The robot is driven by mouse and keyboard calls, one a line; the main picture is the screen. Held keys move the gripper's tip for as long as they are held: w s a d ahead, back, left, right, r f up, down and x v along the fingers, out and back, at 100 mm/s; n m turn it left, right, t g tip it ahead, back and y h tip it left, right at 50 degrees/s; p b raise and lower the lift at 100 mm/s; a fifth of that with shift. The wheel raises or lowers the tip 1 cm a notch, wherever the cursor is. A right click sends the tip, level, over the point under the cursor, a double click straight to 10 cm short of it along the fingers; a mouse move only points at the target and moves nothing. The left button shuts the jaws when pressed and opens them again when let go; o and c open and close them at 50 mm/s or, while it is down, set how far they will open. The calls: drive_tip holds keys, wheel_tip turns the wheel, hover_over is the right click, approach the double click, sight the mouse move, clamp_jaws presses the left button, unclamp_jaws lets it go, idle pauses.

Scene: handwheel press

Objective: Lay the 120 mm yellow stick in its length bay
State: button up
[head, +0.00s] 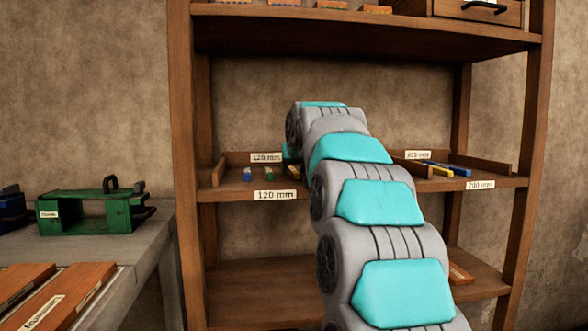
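The 120 mm bay (235,181) is on the left of the middle shelf, with "120 mm" labels at its back and front edge. A blue stick (247,175) and a green stick (268,174) lie in it, end-on to me. An orange-brown piece (293,172) lies to their right, partly covered by my arm; I cannot tell if it is the 120 mm yellow stick. A yellow stick (441,171) lies in the bay labelled 200 mm on the right. My gripper is hidden behind my arm, which reaches toward the middle shelf.
Wooden dividers (219,171) edge the bays. My arm hides the shelf's middle. A blue stick (460,171) lies at the right. The upper shelf (350,30) overhangs.

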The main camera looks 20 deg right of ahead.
drive_tip(key=shift+r, duration=0.1)
drive_tip(key=shift+r, duration=0.1)
drive_tip(key=v, duration=1.2)
